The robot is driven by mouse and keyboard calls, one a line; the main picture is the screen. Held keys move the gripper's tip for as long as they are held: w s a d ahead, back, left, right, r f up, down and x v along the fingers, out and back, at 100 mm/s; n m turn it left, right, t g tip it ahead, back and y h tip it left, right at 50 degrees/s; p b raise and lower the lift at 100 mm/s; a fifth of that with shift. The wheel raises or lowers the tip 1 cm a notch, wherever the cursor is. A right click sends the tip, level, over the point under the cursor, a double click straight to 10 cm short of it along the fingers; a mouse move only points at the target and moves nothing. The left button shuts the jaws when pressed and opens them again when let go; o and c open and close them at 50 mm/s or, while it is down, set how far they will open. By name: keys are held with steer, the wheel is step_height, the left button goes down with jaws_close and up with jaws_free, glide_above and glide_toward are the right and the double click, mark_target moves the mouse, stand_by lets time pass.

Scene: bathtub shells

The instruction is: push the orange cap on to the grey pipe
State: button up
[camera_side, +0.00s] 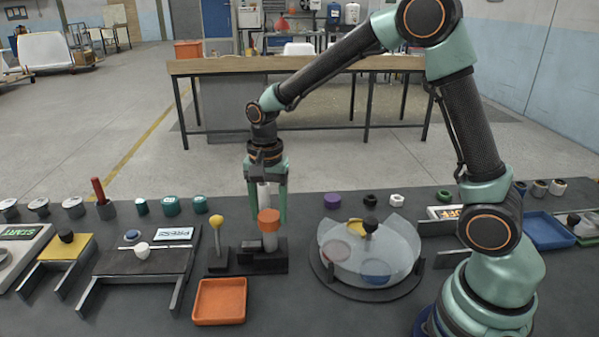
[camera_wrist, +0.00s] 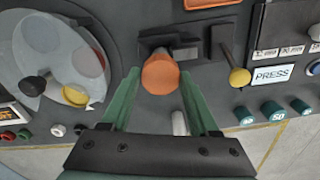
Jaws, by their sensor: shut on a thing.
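The orange cap (camera_side: 268,216) sits at the top of the upright grey pipe (camera_side: 270,242), which stands on a dark block. In the wrist view the cap (camera_wrist: 160,76) hides most of the pipe, though part of its side shows (camera_wrist: 186,54). My gripper (camera_side: 267,218) points down over the pipe, with its green fingers on either side of the cap, shut on it. The fingertips also show around the cap in the wrist view (camera_wrist: 160,74). The cap looks about in line with the pipe. How far it covers the pipe I cannot tell.
A yellow-topped post (camera_side: 216,222) stands close to the left of the pipe. An orange tray (camera_side: 220,301) lies in front. A clear round dish (camera_side: 335,269) with a black knob is to the right. A white cylinder (camera_wrist: 180,123) stands behind the pipe.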

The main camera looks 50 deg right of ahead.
steer(key=shift+f, duration=1.05)
stand_by(1.1)
steer(key=o, duration=1.4)
steer(key=shift+o, duration=0.3)
steer(key=shift+r, duration=3.5)
